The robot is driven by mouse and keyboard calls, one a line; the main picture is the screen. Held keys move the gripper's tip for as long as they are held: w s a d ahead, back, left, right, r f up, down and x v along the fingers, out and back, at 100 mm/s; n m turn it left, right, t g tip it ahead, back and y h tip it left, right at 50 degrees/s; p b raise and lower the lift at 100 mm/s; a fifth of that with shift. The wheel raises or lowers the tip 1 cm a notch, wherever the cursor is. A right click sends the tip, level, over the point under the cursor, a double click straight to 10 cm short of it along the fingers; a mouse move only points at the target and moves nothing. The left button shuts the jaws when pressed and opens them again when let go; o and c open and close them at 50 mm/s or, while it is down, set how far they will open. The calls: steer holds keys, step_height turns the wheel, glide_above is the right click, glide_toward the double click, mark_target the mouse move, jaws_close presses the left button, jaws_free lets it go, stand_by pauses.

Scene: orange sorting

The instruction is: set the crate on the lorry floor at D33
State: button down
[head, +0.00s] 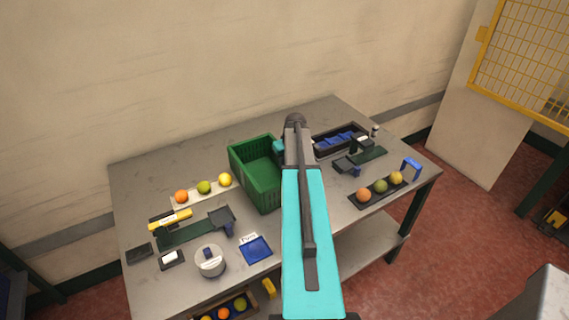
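A green crate (243,155) stands upright on the grey workbench, left of my arm. The part of its inside that shows looks empty. My teal and dark arm reaches up the middle of the picture and covers the crate's right side. My gripper is hidden behind the arm, so I cannot tell whether it touches the crate. No lorry floor or D33 marking can be made out.
The workbench (135,188) holds a row of fruit (204,187) on the left, a round white tin (210,262), a blue pad (256,249), a black bin of blue items (340,138) and a dark fruit tray (379,194). A yellow mesh gate (535,50) stands right. Red floor (440,250) is open.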

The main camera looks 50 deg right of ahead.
steer(key=shift+f, duration=0.15)
steer(key=c, duration=1.8)
jaws_free()
steer(key=shift+o, duration=0.2)
steer(key=shift+b+v, duration=1.55)
steer(key=shift+v, duration=4.6)
